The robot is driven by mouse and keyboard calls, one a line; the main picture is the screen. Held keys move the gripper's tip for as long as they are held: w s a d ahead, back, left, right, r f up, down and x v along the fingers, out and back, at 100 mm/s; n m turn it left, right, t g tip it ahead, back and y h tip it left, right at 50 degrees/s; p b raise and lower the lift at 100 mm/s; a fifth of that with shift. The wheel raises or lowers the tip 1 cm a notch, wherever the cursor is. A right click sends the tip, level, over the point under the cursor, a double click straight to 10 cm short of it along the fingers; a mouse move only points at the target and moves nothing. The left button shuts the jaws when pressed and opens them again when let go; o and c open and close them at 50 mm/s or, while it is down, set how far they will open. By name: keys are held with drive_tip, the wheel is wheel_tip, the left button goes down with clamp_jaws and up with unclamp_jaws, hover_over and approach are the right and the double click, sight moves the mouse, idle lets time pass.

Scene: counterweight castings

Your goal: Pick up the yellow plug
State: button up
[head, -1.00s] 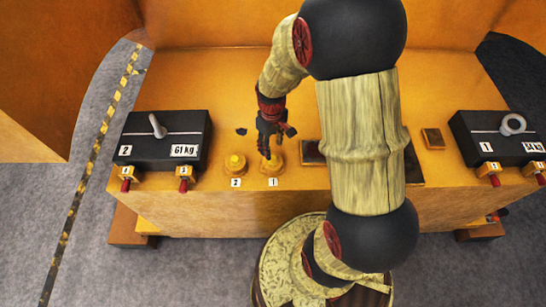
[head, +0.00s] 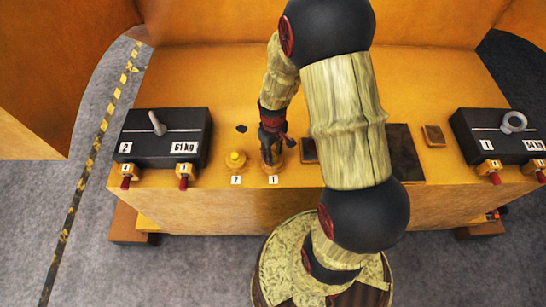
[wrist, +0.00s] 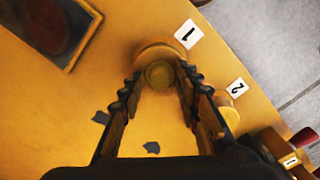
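Two round yellow-orange fittings stand near the front edge of the orange surface, beside labels 1 and 2. The yellow plug at label 2 (head: 235,158) sits upright in its round base. My gripper (head: 271,160) points down over the fitting at label 1 and hides most of it. In the wrist view, the round fitting at label 1 (wrist: 159,74) has a dull yellow round top between my fingertips. The fingers are apart on either side, and contact cannot be told. The fitting at label 2 (wrist: 228,112) shows partly behind the right finger.
A black 61 kg block (head: 165,137) stands at left, with red-tipped fittings in front. Another black block (head: 500,135) with a ring stands at right. A dark plate (head: 405,155) and a small framed square (head: 433,136) lie between my arm and that block.

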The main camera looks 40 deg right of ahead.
drive_tip(key=c, duration=0.6)
drive_tip(key=shift+c, duration=0.7)
drive_tip(key=shift+r, duration=0.1)
drive_tip(key=shift+r, duration=0.4)
wheel_tip(320, 180, up, 2)
drive_tip(key=shift+w+r, duration=0.1)
drive_tip(key=shift+r, duration=0.15)
drive_tip(key=s+d+r, duration=0.6)
drive_tip(key=s+r, duration=0.3)
drive_tip(key=s, duration=0.3)
drive_tip(key=shift+s+d+r, duration=0.25)
drive_tip(key=shift+d+r, duration=0.05)
drive_tip(key=shift+d, duration=0.05)
